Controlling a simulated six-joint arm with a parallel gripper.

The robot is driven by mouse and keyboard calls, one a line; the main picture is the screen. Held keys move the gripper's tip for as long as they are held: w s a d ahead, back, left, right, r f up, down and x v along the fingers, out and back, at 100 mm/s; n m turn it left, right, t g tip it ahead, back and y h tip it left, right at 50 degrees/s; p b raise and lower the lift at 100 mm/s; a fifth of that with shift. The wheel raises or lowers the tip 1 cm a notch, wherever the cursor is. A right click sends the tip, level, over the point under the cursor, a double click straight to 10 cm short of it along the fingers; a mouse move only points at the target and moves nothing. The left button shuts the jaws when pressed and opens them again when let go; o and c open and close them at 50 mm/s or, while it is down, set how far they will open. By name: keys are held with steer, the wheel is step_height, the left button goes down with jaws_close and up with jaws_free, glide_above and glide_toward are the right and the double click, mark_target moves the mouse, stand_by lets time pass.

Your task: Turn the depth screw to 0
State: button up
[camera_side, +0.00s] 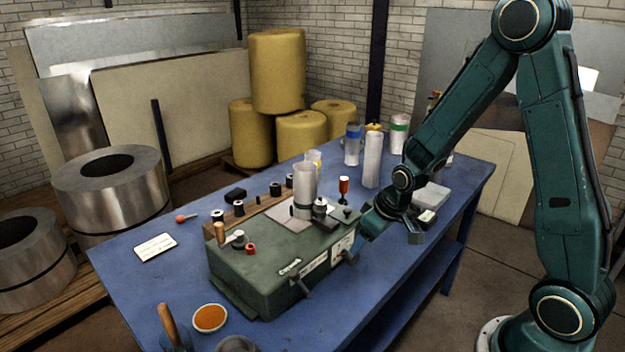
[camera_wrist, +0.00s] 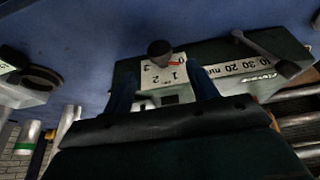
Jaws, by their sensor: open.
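The green machine (camera_side: 255,275) stands on the blue bench. The plate also shows on the machine's front in the side view (camera_side: 342,248). My gripper (camera_wrist: 160,78) is open, its blue fingers to either side of the plate, with the knob appearing between and just beyond the tips. Contact with the knob and the exact setting cannot be told. In the side view my gripper (camera_side: 388,232) is beside the machine's right end.
A mm scale strip (camera_wrist: 240,67) and a dark lever (camera_wrist: 265,47) lie to the right of the dial in the wrist view. A grey tube (camera_side: 304,185) stands on the machine. Several cylinders, a white card (camera_side: 155,247) and an orange dish (camera_side: 210,318) are on the bench.

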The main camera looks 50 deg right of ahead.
mark_target(349, 256)
steer(key=shift+x, duration=3.5)
steer(key=c, duration=1)
